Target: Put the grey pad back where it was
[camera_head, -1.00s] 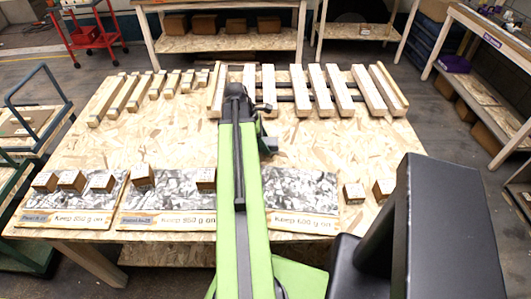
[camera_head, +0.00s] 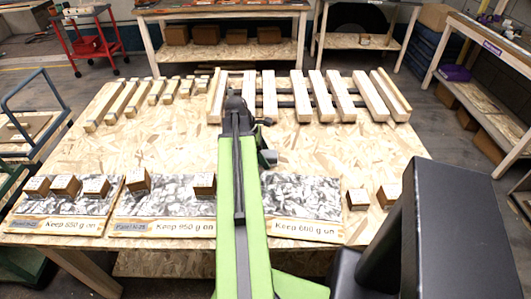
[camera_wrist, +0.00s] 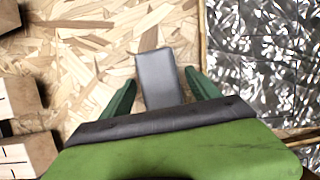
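The grey pad (camera_wrist: 160,80) shows in the wrist view as a dark grey, slightly slanted block over bare chipboard. My gripper (camera_wrist: 161,76) has its two green fingers spread, one on each side of the pad. A narrow gap seems to show between each fingertip and the pad, and I see no firm contact. Whether the pad rests on the board is unclear. In the head view my gripper (camera_head: 266,158) is mostly behind my green arm over the worktable (camera_head: 180,130), and the pad is hidden there.
A foil-patterned panel (camera_wrist: 262,60) lies right of the pad, and labelled wooden blocks (camera_wrist: 20,95) stand to the left. The head view shows labelled panels (camera_head: 168,210) along the near edge and wooden bars (camera_head: 335,95) at the back. The table's middle is clear.

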